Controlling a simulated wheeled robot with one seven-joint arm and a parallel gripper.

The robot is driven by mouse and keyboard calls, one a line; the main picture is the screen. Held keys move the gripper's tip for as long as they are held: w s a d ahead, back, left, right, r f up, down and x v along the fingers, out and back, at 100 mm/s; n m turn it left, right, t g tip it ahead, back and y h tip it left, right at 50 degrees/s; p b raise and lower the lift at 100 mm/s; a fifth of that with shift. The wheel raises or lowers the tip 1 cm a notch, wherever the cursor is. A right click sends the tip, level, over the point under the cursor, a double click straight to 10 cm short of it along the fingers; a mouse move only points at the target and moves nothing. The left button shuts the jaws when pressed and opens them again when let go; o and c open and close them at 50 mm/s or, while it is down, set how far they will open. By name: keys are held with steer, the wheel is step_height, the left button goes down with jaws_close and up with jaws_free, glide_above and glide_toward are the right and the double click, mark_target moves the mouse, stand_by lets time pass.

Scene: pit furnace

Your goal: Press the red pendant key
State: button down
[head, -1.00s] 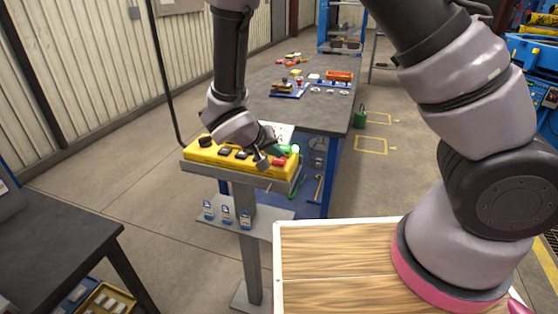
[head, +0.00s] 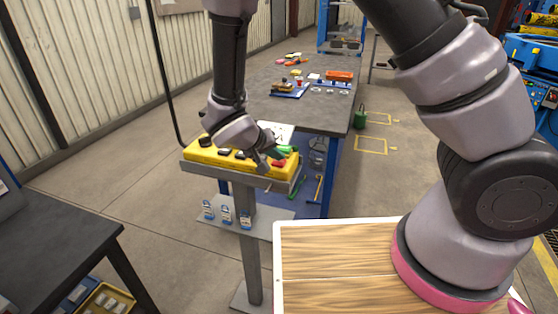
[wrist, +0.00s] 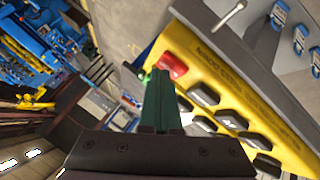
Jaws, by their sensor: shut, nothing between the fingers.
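The yellow pendant (head: 212,156) lies on a grey stand, with a row of black keys along it. The red key (head: 279,163) is at its right end, beside a green part (head: 287,150). My gripper (head: 264,165) is shut and empty, low over the pendant just left of the red key. In the wrist view, the red key (wrist: 173,65) shows right beside the tips of my closed green fingers (wrist: 160,76). I cannot tell whether they touch it, or whether it is pressed down. The fingers hide part of the pendant.
The grey stand shelf (head: 262,228) below carries several blue-and-white tags. A long grey workbench (head: 315,112) with small parts stands behind. A dark table (head: 50,245) is at left. Open floor lies between the table and the stand.

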mark_target(277, 163)
steer(key=shift+r, duration=0.9)
steer(key=shift+r, duration=2.5)
